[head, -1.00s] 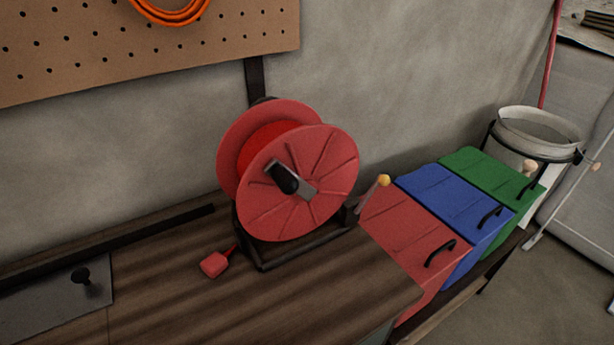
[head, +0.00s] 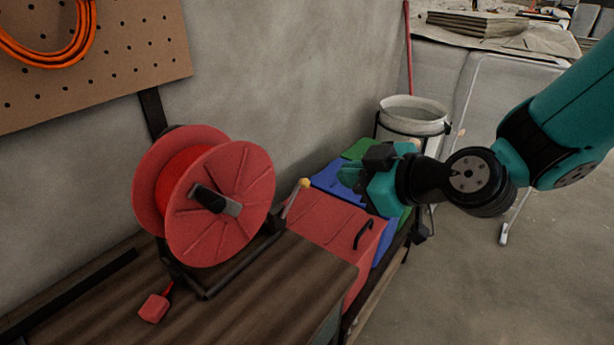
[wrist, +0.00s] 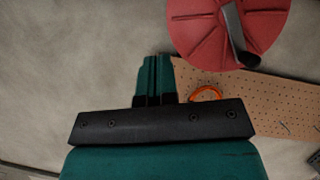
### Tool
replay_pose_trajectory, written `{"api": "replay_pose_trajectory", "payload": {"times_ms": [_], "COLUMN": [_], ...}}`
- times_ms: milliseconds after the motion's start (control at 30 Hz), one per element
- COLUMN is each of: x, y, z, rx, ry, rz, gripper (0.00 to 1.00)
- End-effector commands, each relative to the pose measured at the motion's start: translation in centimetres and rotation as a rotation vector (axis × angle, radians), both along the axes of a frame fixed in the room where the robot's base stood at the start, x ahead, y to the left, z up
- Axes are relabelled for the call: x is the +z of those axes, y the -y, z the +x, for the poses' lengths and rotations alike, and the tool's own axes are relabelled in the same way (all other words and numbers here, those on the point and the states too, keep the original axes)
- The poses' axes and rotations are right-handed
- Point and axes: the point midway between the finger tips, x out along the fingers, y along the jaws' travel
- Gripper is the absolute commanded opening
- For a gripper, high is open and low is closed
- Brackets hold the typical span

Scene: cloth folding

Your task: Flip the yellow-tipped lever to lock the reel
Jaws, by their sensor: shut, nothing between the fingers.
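The red reel (head: 222,200) stands on the wooden bench in the head view, with a black crank handle on its face. The lever (head: 293,200) with a yellow tip (head: 305,183) rises at the right of the reel's base, tilted up and to the right. My gripper (head: 346,178) is to the right of the lever, above the bins, apart from it. It is shut and empty. In the wrist view my gripper's fingers (wrist: 156,62) are together, and the reel (wrist: 228,28) shows at the upper right. The lever is not visible in the wrist view.
Red (head: 330,222), blue (head: 340,183) and green bins stand right of the bench, partly behind my gripper. A white bucket (head: 413,116) is behind them. A red block (head: 153,309) on a cord lies before the reel. A pegboard (head: 140,50) hangs on the wall.

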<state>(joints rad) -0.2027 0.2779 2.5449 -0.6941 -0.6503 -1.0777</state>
Motion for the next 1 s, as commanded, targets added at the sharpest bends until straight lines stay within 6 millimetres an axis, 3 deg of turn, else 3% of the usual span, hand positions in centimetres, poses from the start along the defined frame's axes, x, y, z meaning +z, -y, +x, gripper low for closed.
{"api": "replay_pose_trajectory", "payload": {"times_ms": [267,633,800,1000], "x": [-0.7,-3.4,-5.8,-7.0], "y": [-1.4,-6.4,-6.5,-6.6], "z": [2.2,7.4,8.7,9.3], "rx": [-0.014,-0.014,-0.018,-0.017], "ry": [0.046,0.046,0.045,0.047], "rz": [-0.008,-0.008,-0.009,-0.008], "gripper": [0.0,0.0,0.0,0.0]}}
